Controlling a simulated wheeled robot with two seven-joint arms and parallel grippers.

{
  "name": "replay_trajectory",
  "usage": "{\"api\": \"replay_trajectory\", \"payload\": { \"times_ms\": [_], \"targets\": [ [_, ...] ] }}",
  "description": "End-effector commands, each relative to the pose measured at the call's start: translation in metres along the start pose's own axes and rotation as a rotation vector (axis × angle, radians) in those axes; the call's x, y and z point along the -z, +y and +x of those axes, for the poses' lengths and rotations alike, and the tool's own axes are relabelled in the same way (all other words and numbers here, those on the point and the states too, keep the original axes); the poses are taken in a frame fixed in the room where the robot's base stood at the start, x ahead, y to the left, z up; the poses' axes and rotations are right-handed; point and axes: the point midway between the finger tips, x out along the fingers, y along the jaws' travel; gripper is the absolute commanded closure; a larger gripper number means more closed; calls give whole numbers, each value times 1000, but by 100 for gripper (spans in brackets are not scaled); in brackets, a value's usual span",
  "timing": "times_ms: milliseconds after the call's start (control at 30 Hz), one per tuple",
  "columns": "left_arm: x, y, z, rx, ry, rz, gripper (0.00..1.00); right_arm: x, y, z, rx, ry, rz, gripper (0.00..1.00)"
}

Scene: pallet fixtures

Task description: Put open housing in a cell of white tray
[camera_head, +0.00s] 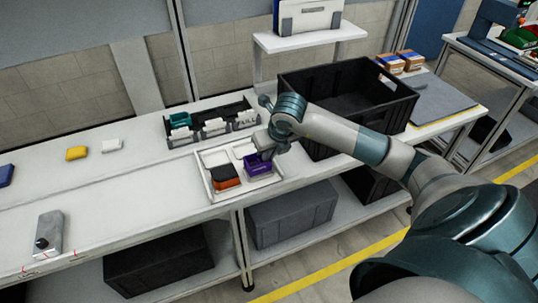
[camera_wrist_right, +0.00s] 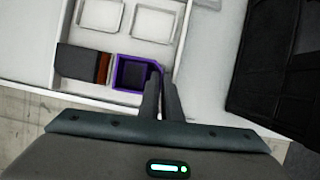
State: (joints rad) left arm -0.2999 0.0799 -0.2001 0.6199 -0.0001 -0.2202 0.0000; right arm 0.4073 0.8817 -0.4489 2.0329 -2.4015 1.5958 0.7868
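The open housing (camera_head: 257,167) is a small purple box with an open top. It is over the front right cell of the white tray (camera_head: 216,199); I cannot tell whether it rests on the floor of the cell. In the wrist view the housing (camera_wrist_right: 133,75) shows its dark hollow inside. My right gripper (camera_head: 266,154) is at the housing, and its fingers (camera_wrist_right: 160,85) stand close together on either side of one wall. A black and orange part (camera_head: 226,178) fills the front left cell. The two back cells look empty. My left gripper is not in view.
A dark bin rack (camera_head: 212,130) with teal and white parts stands behind the tray. A large black crate (camera_head: 350,95) is at the right. Yellow (camera_head: 76,153), white (camera_head: 112,145) and blue (camera_head: 6,175) parts and a grey device (camera_head: 49,232) lie on the left bench.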

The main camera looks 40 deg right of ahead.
Motion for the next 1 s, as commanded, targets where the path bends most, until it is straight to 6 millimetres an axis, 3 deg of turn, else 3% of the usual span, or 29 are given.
{"api": "replay_trajectory", "payload": {
  "times_ms": [1000],
  "targets": [
    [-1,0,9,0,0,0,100,3,0,7,0,0,0,100]
  ]
}}
